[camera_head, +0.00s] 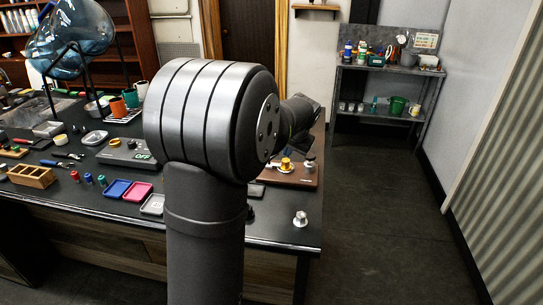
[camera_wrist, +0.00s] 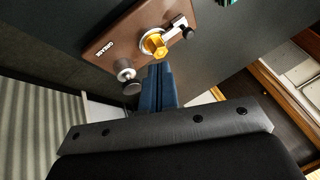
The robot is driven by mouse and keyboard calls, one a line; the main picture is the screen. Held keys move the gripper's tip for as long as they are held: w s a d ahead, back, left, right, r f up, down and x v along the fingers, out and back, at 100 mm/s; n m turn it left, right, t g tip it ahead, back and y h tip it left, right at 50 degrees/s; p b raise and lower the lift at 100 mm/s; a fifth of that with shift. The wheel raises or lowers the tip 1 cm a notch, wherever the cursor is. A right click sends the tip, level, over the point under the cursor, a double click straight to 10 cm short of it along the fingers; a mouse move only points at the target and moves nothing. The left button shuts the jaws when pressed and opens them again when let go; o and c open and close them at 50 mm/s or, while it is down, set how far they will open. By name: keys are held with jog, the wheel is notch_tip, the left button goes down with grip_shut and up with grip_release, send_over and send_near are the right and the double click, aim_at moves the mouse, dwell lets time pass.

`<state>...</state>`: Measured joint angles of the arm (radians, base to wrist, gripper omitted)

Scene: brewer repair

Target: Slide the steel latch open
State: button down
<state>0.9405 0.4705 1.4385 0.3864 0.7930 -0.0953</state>
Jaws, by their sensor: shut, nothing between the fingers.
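A brown board (camera_wrist: 105,60) with a white label lies on the dark bench and fills the upper middle of the wrist view. It carries a yellow hex-shaped part (camera_wrist: 154,43) in a pale ring. A steel latch (camera_wrist: 176,24) with a black knob sits at the board's upper right end. My gripper (camera_wrist: 159,68) is shut and empty, its blue fingers pointing at the board just below the yellow part. Whether they touch it I cannot tell.
A steel knob (camera_wrist: 124,69) stands on the board's lower left end, near the fingers. In the head view a small steel piece (camera_head: 300,219) stands near the bench's right corner. Trays, cups and tools crowd the bench's left side. The floor to the right is clear.

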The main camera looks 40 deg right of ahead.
jog(key=shift+m+t, duration=0.5)
jog(key=shift+m, duration=0.1)
jog(key=x, duration=0.5)
jog(key=s+x, duration=0.1)
jog(key=x, duration=0.1)
jog(key=shift+w+f, duration=0.15)
jog(key=shift+f, duration=0.4)
jog(key=shift+w+a, duration=0.2)
jog(key=shift+w, duration=0.4)
jog(key=shift+w+a, duration=0.2)
jog(key=shift+w, duration=0.35)
jog(key=shift+w+a, duration=0.15)
jog(key=shift+w, duration=0.4)
jog(key=shift+w+a, duration=1)
